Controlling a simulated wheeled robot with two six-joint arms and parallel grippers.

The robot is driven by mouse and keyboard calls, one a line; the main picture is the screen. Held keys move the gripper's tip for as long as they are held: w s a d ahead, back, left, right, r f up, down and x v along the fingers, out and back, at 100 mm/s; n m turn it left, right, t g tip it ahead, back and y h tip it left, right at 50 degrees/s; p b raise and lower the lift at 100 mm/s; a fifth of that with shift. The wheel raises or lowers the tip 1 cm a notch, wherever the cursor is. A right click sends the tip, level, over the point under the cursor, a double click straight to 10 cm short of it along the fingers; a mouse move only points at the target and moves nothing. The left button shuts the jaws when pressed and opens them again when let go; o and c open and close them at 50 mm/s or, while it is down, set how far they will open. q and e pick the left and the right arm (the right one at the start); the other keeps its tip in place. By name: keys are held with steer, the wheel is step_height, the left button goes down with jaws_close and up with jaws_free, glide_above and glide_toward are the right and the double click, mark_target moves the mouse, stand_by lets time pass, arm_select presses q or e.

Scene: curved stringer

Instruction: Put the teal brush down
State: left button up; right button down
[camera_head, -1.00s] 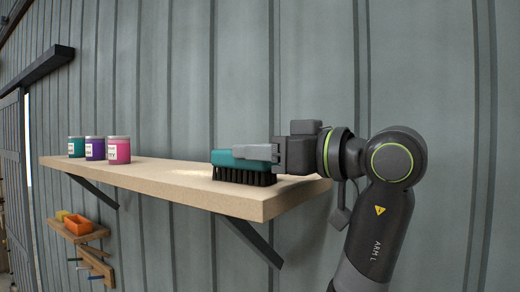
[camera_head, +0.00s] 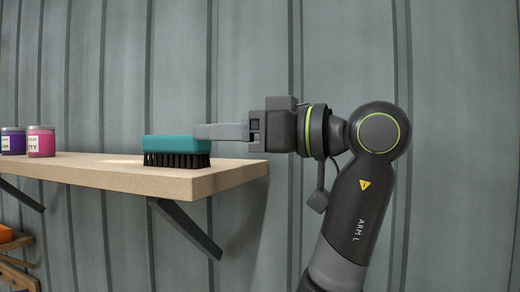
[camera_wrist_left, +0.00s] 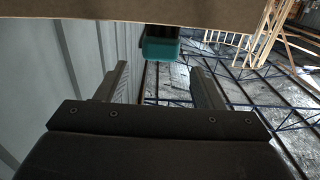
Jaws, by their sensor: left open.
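The teal brush (camera_head: 177,144) stands on the wooden shelf (camera_head: 120,176), near its right end, with its black bristles down on the board. My left gripper (camera_head: 199,131) is open and level, to the right of the brush. Its fingertips show beside the brush's right end in the head view. In the left wrist view the brush (camera_wrist_left: 161,48) shows beyond the spread fingers (camera_wrist_left: 160,70), with nothing between them. The shelf (camera_wrist_left: 100,10) fills the top of that view. My right gripper is not in view.
A purple can (camera_head: 13,141) and a pink can (camera_head: 41,142) stand on the shelf at far left. The board between them and the brush is clear. The corrugated wall (camera_head: 340,50) runs behind. A bracket (camera_head: 185,228) supports the shelf below. An orange bin (camera_head: 12,238) sits lower left.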

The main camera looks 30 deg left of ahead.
arm_select(q)
steer(key=d, duration=0.2)
steer(key=d+b, duration=0.1)
steer(key=d, duration=0.2)
steer(key=shift+w+d, duration=0.3)
